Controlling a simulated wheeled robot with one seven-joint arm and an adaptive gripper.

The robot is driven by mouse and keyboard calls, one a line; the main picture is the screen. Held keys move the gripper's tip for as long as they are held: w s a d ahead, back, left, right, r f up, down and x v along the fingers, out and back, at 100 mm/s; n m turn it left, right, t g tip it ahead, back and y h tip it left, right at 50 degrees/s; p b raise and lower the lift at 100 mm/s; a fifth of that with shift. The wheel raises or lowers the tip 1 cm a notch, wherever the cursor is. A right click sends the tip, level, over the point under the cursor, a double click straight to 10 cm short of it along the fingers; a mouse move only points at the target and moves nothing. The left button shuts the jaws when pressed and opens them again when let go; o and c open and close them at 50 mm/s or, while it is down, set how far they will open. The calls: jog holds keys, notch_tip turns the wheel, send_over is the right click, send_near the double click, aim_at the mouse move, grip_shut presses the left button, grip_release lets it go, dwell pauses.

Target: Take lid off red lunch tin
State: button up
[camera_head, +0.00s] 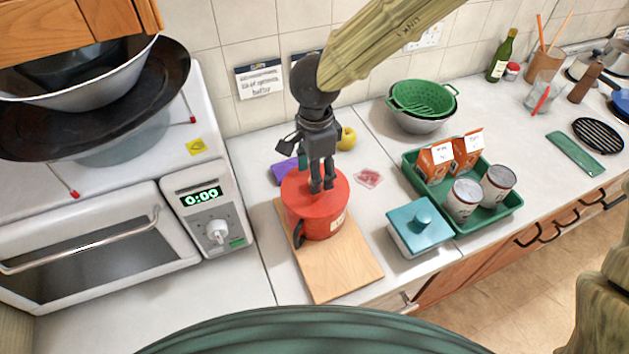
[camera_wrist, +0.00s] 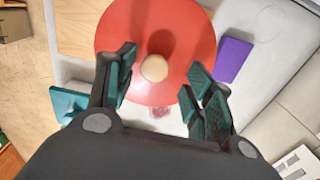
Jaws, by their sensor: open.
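The red lunch tin (camera_head: 315,222) stands on a wooden board on the counter, with a dark handle or clasp low on its left side. Its round red lid (camera_head: 300,190) is on top. In the wrist view the lid (camera_wrist: 190,50) shows from above with a pale round knob (camera_wrist: 154,68) at its middle. My gripper (camera_head: 322,188) is above the lid, pointing down. In the wrist view my gripper (camera_wrist: 155,85) is open, with one finger on each side of the knob and holding nothing. In the head view the gripper hides the knob.
The wooden board (camera_head: 335,275) extends in front of the tin. A microwave (camera_head: 100,235) stands left. A teal lidded box (camera_head: 420,235) and a green tray (camera_head: 485,222) with cans and packets stand right. A purple item (camera_head: 285,172) and a yellow fruit (camera_head: 347,138) lie behind.

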jog(key=shift+s+f, duration=0.5)
jog(key=shift+s, duration=0.2)
jog(key=shift+f, duration=0.25)
jog(key=shift+w+f, duration=0.4)
jog(key=shift+w, duration=0.05)
jog(key=shift+s+r, duration=0.15)
jog(key=shift+s, duration=0.05)
jog(key=shift+c, duration=0.6)
jog(key=shift+s, duration=0.1)
jog(key=c, duration=1)
